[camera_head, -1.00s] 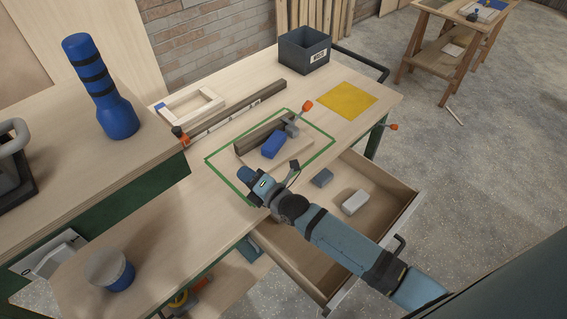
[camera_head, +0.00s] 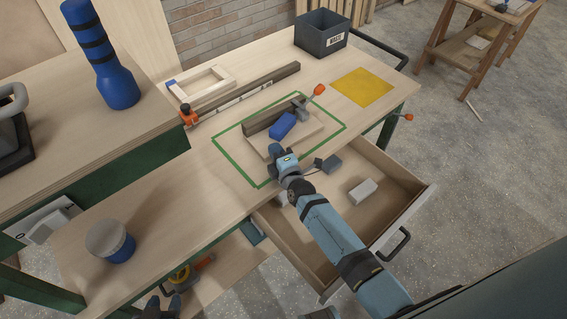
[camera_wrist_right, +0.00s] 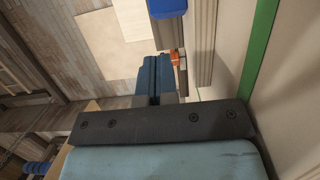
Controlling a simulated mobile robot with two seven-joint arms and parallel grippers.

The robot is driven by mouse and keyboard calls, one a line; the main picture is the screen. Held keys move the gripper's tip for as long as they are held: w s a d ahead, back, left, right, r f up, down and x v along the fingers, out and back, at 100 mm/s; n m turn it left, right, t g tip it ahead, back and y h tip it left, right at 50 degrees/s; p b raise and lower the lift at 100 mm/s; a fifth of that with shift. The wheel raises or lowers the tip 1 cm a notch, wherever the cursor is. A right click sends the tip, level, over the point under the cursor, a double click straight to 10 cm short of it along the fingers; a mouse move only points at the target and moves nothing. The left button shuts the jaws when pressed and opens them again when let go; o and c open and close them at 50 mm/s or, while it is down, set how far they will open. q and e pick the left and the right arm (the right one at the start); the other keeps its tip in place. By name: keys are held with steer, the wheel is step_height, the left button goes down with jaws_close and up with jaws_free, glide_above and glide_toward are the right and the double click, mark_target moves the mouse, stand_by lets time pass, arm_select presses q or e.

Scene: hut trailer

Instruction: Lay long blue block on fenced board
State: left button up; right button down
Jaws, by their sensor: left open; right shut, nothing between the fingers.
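The long blue block (camera_head: 282,126) lies on the fenced board (camera_head: 312,137), beside its dark fence (camera_head: 262,122). Whether it touches the fence is unclear. The board is pale wood and sits inside a green taped outline on the bench. My right gripper (camera_head: 281,151) is shut and empty, just in front of the block and apart from it. In the right wrist view its fingers (camera_wrist_right: 155,78) are together, and the blue block (camera_wrist_right: 168,7) shows at the top edge.
A clamp with an orange handle (camera_head: 319,90) stands at the fence's far end. An open drawer (camera_head: 330,225) holds a grey block (camera_head: 332,164) and a whitish block (camera_head: 363,190). A dark bin (camera_head: 320,36), yellow mat (camera_head: 362,87) and long bar clamp (camera_head: 245,92) are behind.

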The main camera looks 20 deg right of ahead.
mark_target(280, 135)
steer(key=shift+w+d, duration=1.25)
steer(key=shift+w+d, duration=0.7)
steer(key=shift+w, duration=0.1)
steer(key=shift+s+a, duration=0.1)
steer(key=shift+s, duration=0.1)
